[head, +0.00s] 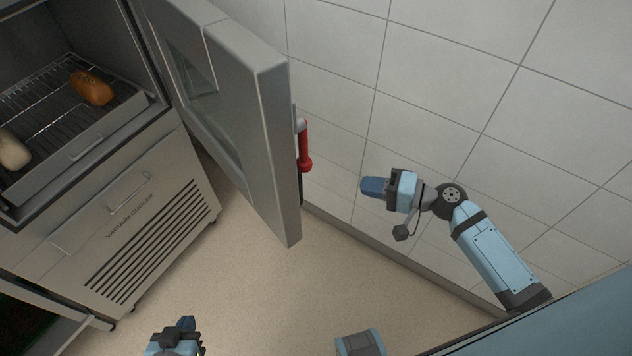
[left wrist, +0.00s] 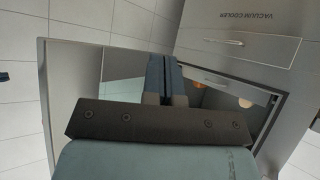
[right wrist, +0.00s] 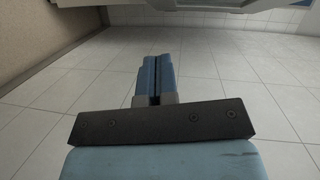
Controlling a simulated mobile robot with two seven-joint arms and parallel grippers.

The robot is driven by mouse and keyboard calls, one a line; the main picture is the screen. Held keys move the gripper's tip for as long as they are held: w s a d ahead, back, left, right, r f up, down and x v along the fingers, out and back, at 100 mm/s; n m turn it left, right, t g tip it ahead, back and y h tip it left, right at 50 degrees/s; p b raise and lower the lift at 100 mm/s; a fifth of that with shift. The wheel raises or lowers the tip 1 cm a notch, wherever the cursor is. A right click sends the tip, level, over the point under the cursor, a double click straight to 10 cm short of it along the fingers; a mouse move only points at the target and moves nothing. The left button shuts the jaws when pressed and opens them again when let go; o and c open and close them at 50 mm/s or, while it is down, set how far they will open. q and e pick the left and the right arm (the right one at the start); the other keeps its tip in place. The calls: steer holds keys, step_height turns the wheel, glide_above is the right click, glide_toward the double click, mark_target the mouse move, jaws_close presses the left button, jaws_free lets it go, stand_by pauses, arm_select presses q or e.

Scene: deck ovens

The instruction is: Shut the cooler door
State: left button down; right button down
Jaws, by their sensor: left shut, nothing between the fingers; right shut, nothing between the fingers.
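The grey vacuum cooler (head: 150,220) stands at the left of the head view. Its door (head: 275,150), with a window and a red handle (head: 304,147) near its free edge, stands wide open towards the tiled wall. My right gripper (head: 366,187) is shut and empty, to the right of the handle and apart from it; its fingers (right wrist: 155,78) also show in the right wrist view. My left gripper (head: 187,323) is shut and empty, low in front of the cooler. The left wrist view shows its fingers (left wrist: 164,75) with the cooler front (left wrist: 235,45) beyond, upside down.
Inside the cooler a wire rack (head: 50,100) holds a brown loaf (head: 91,88) and a pale loaf (head: 12,150). A tiled wall (head: 430,90) runs behind the door and my right arm. The beige floor (head: 250,280) below the door is clear.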

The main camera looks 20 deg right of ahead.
arm_select(q)
steer(key=shift+d+r+p, duration=0.1)
steer(key=shift+r+p, duration=0.4)
steer(key=shift+p, duration=0.65)
arm_select(e)
steer(key=w+a+r+y, duration=0.2)
steer(key=w+a, duration=0.4)
steer(key=a, duration=0.4)
steer(key=shift+w+a+r+m, duration=0.2)
steer(key=shift+a+m, duration=0.1)
steer(key=shift+a, duration=0.1)
arm_select(q)
steer(key=shift+s, duration=0.1)
arm_select(e)
steer(key=shift+s+a, duration=0.1)
steer(key=shift+a, duration=0.05)
